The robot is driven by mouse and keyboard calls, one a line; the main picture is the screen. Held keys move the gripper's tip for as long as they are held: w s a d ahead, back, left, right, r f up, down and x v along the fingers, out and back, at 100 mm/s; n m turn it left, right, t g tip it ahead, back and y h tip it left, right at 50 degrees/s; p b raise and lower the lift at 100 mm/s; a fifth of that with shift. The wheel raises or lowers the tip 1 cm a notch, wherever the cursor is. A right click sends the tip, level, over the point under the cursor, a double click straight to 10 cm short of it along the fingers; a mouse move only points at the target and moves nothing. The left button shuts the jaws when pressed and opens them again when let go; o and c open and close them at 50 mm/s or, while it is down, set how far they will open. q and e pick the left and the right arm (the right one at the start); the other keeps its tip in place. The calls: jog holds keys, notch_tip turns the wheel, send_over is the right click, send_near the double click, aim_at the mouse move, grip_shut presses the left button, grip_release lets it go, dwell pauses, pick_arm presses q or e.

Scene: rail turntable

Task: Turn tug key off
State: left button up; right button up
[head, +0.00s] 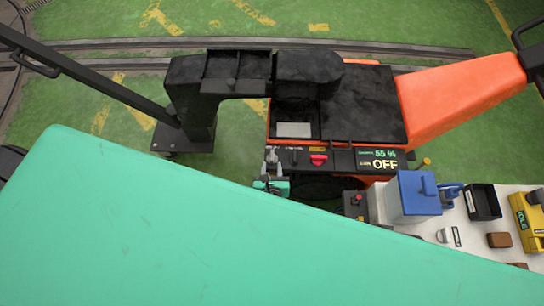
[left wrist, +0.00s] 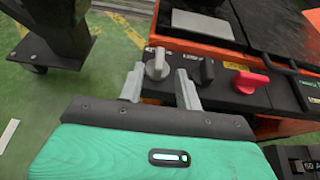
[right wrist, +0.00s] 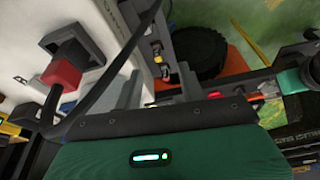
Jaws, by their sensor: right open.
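The tug's control panel (head: 340,159) is on the near side of the orange tug (head: 455,90). Its display (head: 384,160) reads 55 % and OFF. The key appears to be the pale grey knob (left wrist: 158,64) at the panel's left end, seen in the left wrist view. My left gripper (head: 271,183) is at that end of the panel; in its wrist view its open fingers (left wrist: 160,88) stand either side of the knob, and contact cannot be told. My right gripper (right wrist: 158,92) is open and empty in its wrist view; in the head view it is not visible.
A red knob (left wrist: 250,80) and a dark switch (left wrist: 206,72) sit right of the key. A white bench (head: 470,235) at right holds a blue box (head: 412,197), a black bin (head: 482,202) and a yellow device (head: 528,222). A black cable crosses the right wrist view.

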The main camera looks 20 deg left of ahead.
pick_arm(q)
jog(key=v, duration=0.7)
pick_arm(e)
jog(key=shift+s+f, duration=0.15)
jog(key=shift+f, duration=0.75)
jog(key=shift+r, duration=0.1)
